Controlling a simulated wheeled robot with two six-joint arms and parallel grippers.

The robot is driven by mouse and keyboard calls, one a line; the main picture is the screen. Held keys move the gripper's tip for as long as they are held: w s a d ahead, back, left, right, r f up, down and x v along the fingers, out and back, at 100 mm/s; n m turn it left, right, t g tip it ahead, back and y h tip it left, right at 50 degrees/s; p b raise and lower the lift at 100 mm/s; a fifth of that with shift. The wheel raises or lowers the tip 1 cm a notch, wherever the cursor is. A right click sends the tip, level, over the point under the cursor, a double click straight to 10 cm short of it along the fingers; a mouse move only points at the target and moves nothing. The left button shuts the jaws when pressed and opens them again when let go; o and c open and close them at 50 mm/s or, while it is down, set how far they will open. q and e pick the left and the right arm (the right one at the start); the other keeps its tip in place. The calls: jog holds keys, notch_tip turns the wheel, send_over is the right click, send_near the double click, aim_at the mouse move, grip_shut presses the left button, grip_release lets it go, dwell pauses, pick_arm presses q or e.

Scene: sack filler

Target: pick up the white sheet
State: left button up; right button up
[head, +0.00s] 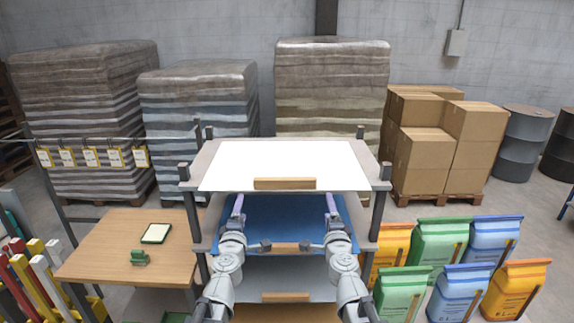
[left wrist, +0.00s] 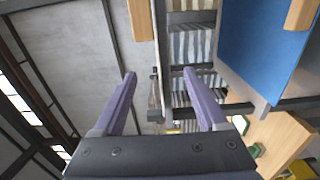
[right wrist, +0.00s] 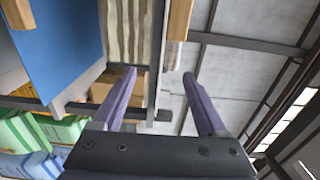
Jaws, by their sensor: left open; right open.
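The white sheet (head: 284,165) lies flat on the top shelf of a grey rack in the head view. A wooden block (head: 285,183) sits at its front edge. My left gripper (head: 238,207) and my right gripper (head: 331,207) are below the top shelf, in front of the blue sheet (head: 285,222) on the shelf beneath. Both grippers are open and empty, apart from the white sheet. In the left wrist view the purple fingers (left wrist: 158,75) are spread, and in the right wrist view they are spread too (right wrist: 160,75). The white sheet's surface is not visible in the wrist views.
A wooden table (head: 110,245) with a green-framed pad (head: 156,233) and a green stamp (head: 140,257) stands at left. Green, blue and orange sacks (head: 440,240) stand at right. Wrapped pallets (head: 332,90) and cardboard boxes (head: 424,160) are behind the rack. Corner posts (head: 385,172) rise at the shelf's sides.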

aim_at(251, 187)
pick_arm(q)
jog(key=shift+w, duration=0.1)
pick_arm(e)
jog(key=shift+w, duration=0.1)
pick_arm(q)
jog(key=w, duration=1.4)
pick_arm(e)
jog(key=w, duration=1.4)
pick_arm(q)
jog(key=shift+d, duration=0.25)
pick_arm(e)
jog(key=shift+a, duration=0.25)
pick_arm(q)
jog(key=shift+d+f, duration=0.1)
jog(key=shift+d, duration=0.25)
pick_arm(e)
jog(key=shift+a+f, duration=0.1)
jog(key=shift+a, duration=0.3)
pick_arm(q)
jog(key=shift+s+d, duration=0.15)
pick_arm(e)
jog(key=shift+s+a, duration=0.1)
jog(key=shift+s, duration=0.05)
jog(key=shift+a, duration=0.1)
